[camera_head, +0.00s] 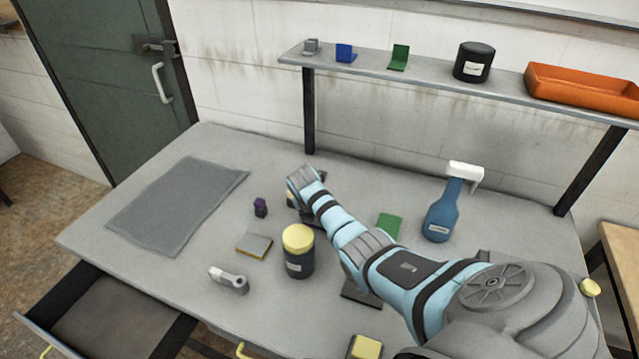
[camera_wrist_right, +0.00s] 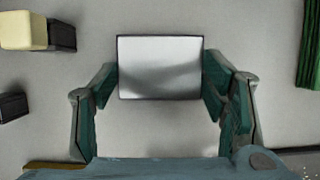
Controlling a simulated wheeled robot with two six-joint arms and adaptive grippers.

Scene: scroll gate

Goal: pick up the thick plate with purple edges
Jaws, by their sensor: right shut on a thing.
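In the right wrist view, a flat rectangular plate (camera_wrist_right: 160,67) with a pale grey shiny face and thin dark edges lies between my right fingers. Its edge colour looks nearly black, so purple is hard to confirm. My right gripper (camera_wrist_right: 160,88) is shut on this plate, with one green finger at its left side and one at its right. In the head view my right arm reaches over the middle of the table, and its wrist hides most of the gripper and the plate. My left gripper is in neither view.
Around my arm on the table (camera_head: 190,285) are a yellow-lidded jar (camera_head: 299,258), a small purple block (camera_head: 260,207), a yellow-edged plate (camera_head: 255,244), a green plate (camera_head: 389,226) and a blue spray bottle (camera_head: 441,212). A grey mat (camera_head: 180,205) lies at left. A shelf (camera_head: 420,75) runs behind.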

